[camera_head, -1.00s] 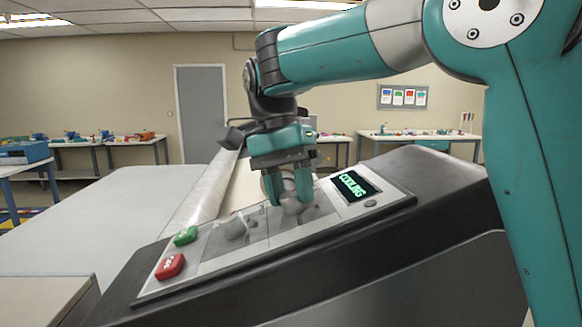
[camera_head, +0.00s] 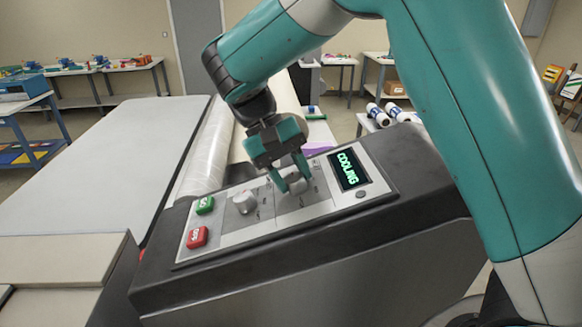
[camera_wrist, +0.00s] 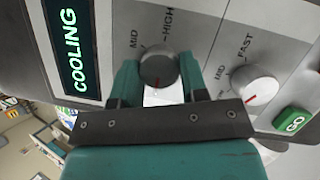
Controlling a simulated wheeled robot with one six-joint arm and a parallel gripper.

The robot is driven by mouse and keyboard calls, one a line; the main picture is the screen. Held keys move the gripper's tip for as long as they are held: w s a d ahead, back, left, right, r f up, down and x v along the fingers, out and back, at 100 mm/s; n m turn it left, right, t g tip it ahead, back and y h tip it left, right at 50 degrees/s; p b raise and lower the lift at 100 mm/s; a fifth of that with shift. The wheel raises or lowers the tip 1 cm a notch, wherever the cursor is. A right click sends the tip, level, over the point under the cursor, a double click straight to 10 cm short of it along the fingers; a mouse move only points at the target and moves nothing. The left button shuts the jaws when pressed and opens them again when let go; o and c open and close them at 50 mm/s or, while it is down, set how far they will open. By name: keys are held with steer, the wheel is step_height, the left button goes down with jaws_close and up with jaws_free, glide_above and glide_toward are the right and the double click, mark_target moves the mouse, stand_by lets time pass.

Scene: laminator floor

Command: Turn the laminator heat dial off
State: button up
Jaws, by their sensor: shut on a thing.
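The laminator's control panel (camera_head: 270,222) slopes on top of the dark machine body. My gripper (camera_head: 294,188) is shut on the grey heat dial (camera_wrist: 159,68), with one finger on each side of it in the wrist view. The dial's red mark points to the lower side in that view, away from the MID and HIGH labels. A second grey dial (camera_wrist: 257,88), labelled MID and FAST, sits beside it and also shows in the head view (camera_head: 245,202). The display (camera_head: 348,168) reads COOLING in green letters.
A green GO button (camera_head: 205,205) and a red button (camera_head: 197,237) sit at the panel's left end. A clear film roll (camera_head: 207,150) lies behind the panel. A wide pale table (camera_head: 100,165) stretches to the left.

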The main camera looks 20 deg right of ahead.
steer(key=shift+a+n+h, duration=0.1)
steer(key=shift+n+h, duration=0.2)
steer(key=shift+n, duration=0.8)
steer(key=o, duration=0.9)
